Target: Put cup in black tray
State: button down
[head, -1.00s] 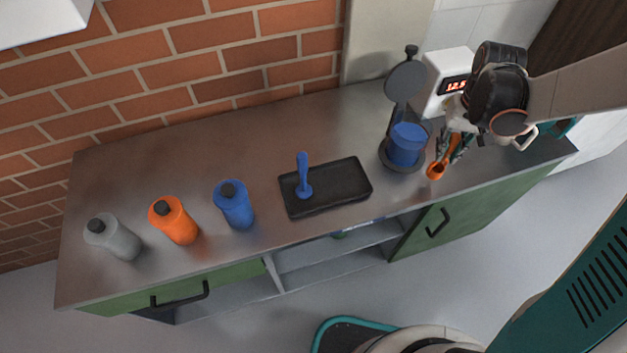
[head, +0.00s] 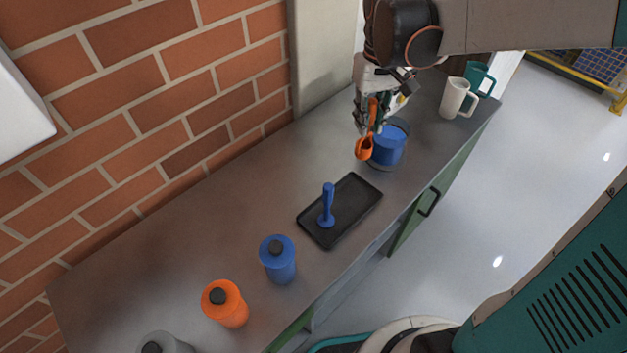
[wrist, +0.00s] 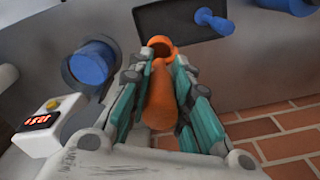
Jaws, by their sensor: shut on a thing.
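My gripper (head: 371,121) is shut on the handle of a small orange cup (head: 364,149). The cup hangs in front of and beside a blue container in the head view and appears to be above the counter. In the wrist view my gripper (wrist: 160,82) has its teal fingers on both sides of the orange handle (wrist: 158,105), with the cup's round mouth (wrist: 160,46) beyond the fingertips. The black tray (head: 352,216) lies on the counter, left of and nearer than the cup. It also shows at the top of the wrist view (wrist: 171,22). A blue tamper-like tool (head: 327,207) stands in it.
The blue container (head: 389,147) sits in a dark holder close to my gripper. A white mug (head: 454,98) and a teal mug (head: 480,78) stand farther right. A brick wall backs the counter.

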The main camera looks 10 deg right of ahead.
notch_tip(320, 180, down, 18)
jog(key=b, duration=0.5)
jog(key=shift+f+b, duration=0.15)
jog(key=shift+b, duration=0.25)
jog(key=shift+d+f, duration=0.1)
jog(key=c, duration=1.8)
grip_release()
jog(key=shift+c, duration=0.2)
jog(key=o, duration=0.4)
